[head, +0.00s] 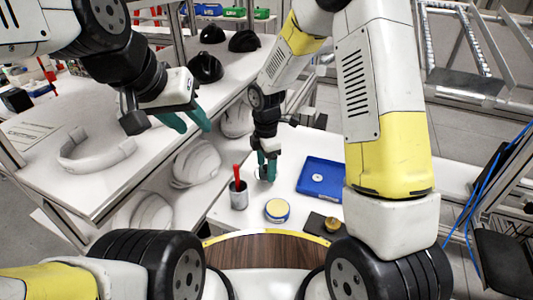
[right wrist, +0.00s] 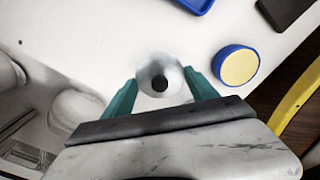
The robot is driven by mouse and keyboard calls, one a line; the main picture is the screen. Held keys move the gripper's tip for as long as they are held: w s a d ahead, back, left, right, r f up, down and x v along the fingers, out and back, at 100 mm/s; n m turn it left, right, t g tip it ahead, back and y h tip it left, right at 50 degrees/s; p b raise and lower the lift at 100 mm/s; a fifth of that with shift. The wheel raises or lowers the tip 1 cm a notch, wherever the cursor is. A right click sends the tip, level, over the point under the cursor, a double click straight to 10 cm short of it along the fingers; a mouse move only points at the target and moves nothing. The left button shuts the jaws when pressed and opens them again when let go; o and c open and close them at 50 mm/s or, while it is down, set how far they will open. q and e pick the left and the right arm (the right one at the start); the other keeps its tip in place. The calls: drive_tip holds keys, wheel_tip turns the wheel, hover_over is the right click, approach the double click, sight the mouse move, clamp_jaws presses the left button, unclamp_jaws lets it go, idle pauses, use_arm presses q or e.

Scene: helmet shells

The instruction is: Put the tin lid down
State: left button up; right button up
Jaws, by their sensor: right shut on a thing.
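The tin lid (right wrist: 172,74) is a round pale metallic disc with a dark knob in its middle. My right gripper (right wrist: 160,90) is shut on it, with a teal finger on either side. In the head view my right gripper (head: 267,170) is over the white table, and the lid is mostly hidden by the fingers. I cannot tell how far the lid is above the table. My left gripper (head: 197,124) is open and empty, near the edge of the upper left table.
A grey cup (head: 238,196) with a red-handled tool stands left of my right gripper. A blue round tin with a yellow top (head: 277,210), a blue tray (head: 322,179) and a dark pad (head: 325,225) lie nearby. White helmet shells (head: 195,163) sit on the left.

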sight(266, 169)
drive_tip(key=w, duration=0.2)
drive_tip(key=shift+w+f, duration=0.2)
drive_tip(key=shift+w, duration=0.2)
drive_tip(key=shift+f, duration=1.7)
drive_tip(key=o, duration=1.3)
drive_tip(key=shift+f, duration=0.1)
